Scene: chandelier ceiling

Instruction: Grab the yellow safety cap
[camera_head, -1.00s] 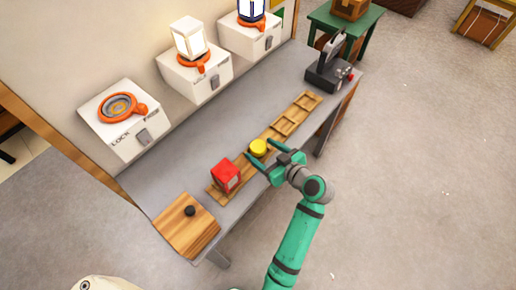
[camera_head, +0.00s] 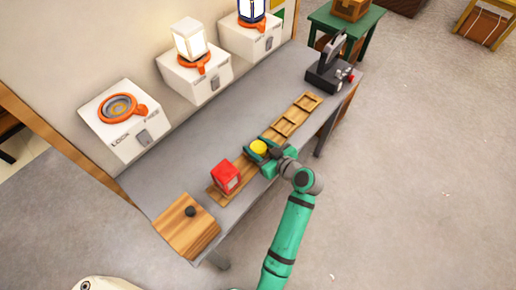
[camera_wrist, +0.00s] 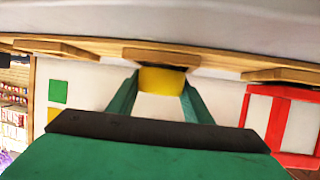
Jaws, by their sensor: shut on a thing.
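The yellow safety cap (camera_head: 259,147) sits at the long wooden tray (camera_head: 214,193) on the grey bench, beyond the red box. My gripper (camera_head: 259,149) is shut on the cap, with one green finger on each side of it. In the wrist view the yellow cap (camera_wrist: 163,80) lies between the two fingertips, against a wooden edge. I cannot tell whether the cap is clear of the tray.
A red box (camera_head: 226,176) stands close beside my gripper on the tray. Empty tray slots (camera_head: 292,120) lie on the other side. A wooden block with a black knob (camera_head: 187,226) sits at the near bench end. White wall boxes (camera_head: 117,115) line the back.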

